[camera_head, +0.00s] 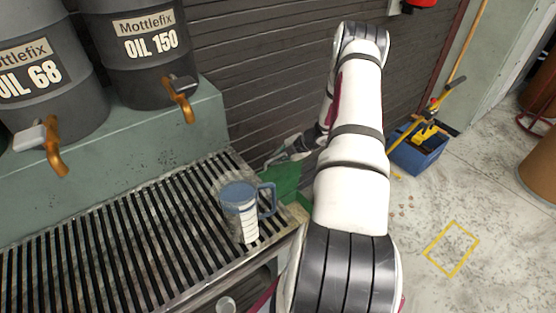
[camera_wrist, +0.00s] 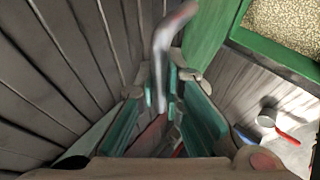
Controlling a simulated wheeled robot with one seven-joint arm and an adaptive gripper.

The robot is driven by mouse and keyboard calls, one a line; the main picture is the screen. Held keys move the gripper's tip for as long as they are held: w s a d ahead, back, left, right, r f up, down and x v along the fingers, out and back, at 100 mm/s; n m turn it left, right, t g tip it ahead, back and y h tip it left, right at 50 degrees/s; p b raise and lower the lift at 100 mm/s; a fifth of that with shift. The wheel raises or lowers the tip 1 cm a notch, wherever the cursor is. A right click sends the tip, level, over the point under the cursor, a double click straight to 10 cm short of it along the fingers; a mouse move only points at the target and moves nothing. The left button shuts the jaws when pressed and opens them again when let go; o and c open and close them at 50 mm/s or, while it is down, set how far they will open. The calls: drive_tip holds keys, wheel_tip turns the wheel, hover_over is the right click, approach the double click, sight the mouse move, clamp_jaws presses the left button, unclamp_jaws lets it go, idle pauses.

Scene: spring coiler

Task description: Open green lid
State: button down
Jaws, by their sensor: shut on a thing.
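The green lid (camera_head: 281,183) shows in the head view beside the grated bench, close to the dark slatted wall. It also shows in the wrist view (camera_wrist: 207,32) as a green panel at the top, left of an open green-framed box (camera_wrist: 285,25) with speckled grainy contents. The lid appears raised from the box. In the head view my arm partly hides the gripper and the box.
A blue-grey jug (camera_head: 241,212) stands on the grated bench (camera_head: 130,235) left of my arm. Two oil drums (camera_head: 145,55) with taps stand behind it. A blue bin (camera_head: 418,155) with yellow tools is at the right. The floor at right is mostly clear.

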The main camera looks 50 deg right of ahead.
drive_tip(key=shift+w+r, duration=0.1)
drive_tip(key=shift+w, duration=0.05)
drive_tip(key=c, duration=1.7)
unclamp_jaws()
drive_tip(key=v, duration=1.2)
